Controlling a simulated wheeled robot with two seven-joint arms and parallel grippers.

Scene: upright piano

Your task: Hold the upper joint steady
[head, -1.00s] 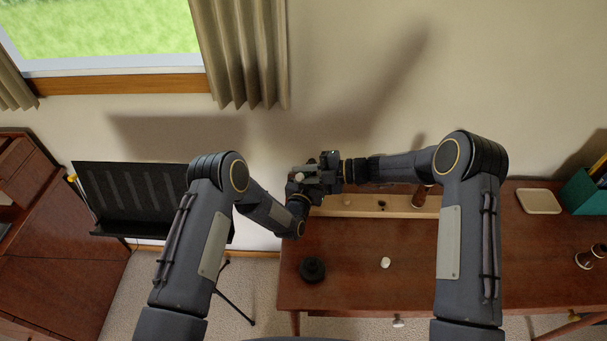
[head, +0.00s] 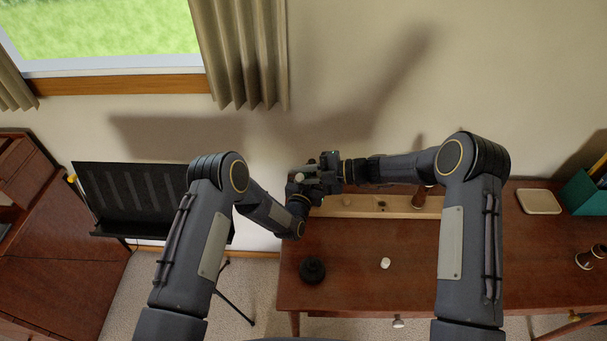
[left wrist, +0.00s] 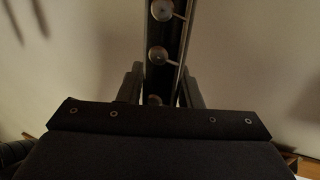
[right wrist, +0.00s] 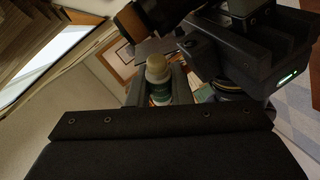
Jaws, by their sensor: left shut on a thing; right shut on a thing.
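The upper joint (left wrist: 165,55) is a dark tube with round metal keys and a rod, and stands between my left gripper's fingers (left wrist: 160,90) in the left wrist view. My left gripper is shut on it. In the right wrist view, my right gripper (right wrist: 157,92) is shut on a small bottle (right wrist: 158,72) with a cream cap and a green label. A dark tube end with a tan band (right wrist: 135,20) shows just above the cap; I cannot tell whether they touch. In the head view both grippers are close together above the desk's left back corner, my right gripper (head: 322,170) partly covering the joint.
The brown desk (head: 350,295) carries a pale wooden board (head: 400,207) at the back, a black round object (head: 312,270), a small white piece (head: 385,263) and a tan tray (head: 539,201). A black music stand (head: 130,195) stands left. The desk's front middle is mostly clear.

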